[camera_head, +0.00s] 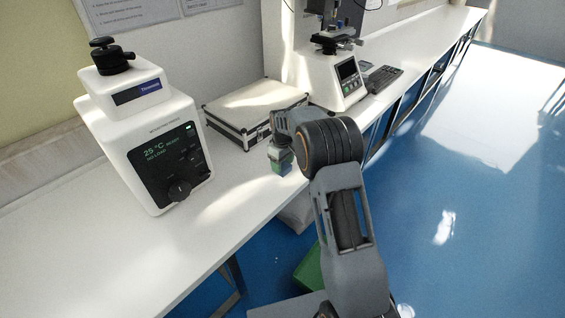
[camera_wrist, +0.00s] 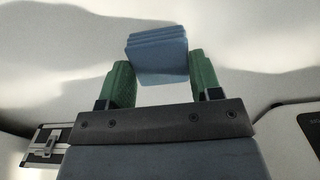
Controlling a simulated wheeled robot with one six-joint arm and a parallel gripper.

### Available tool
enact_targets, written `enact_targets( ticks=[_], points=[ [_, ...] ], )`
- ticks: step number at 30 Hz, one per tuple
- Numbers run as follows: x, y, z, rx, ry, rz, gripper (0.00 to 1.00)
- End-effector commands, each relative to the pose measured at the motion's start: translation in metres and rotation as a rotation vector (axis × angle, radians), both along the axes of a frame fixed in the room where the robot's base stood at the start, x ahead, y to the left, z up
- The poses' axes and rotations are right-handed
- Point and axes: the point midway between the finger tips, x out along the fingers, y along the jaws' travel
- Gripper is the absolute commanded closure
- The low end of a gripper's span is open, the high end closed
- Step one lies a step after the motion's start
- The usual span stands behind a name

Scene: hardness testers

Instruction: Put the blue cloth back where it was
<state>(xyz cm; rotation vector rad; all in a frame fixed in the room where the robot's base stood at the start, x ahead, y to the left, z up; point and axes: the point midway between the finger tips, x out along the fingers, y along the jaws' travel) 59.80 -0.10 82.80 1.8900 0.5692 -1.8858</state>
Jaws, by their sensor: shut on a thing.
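The blue cloth (camera_wrist: 157,57) is a folded, layered block in the wrist view. It sits between the green fingers of my gripper (camera_wrist: 161,68), which is shut on it. The cloth extends beyond the fingertips, over a white surface. In the head view my gripper (camera_head: 282,163) points down over the front edge area of the white bench (camera_head: 225,225), just in front of the silver case. I cannot clearly make out the cloth there. The gap between the cloth and the bench cannot be judged.
A white tester (camera_head: 150,130) with a dark panel stands left on the bench. The silver case (camera_head: 255,108) lies behind my gripper. The bench front between the left tester and my gripper is clear.

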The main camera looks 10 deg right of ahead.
Motion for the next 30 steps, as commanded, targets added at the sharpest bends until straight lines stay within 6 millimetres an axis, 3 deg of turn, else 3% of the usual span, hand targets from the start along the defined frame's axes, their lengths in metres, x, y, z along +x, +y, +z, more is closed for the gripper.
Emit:
enact_targets(
  ticks=[6, 7, 15, 23, 30],
  points=[
    [0.0, 0.0, -0.004, 0.0, 0.0, 0.0, 0.6],
    [0.0, 0.0, -0.004, 0.0, 0.0, 0.0, 0.41],
    [0.0, 0.0, -0.003, 0.0, 0.0, 0.0, 0.16],
    [0.0, 0.0, 0.0, 0.001, -0.001, 0.0, 0.16],
    [0.001, 0.0, 0.031, 0.0, -0.006, 0.0, 0.16]
  ],
)
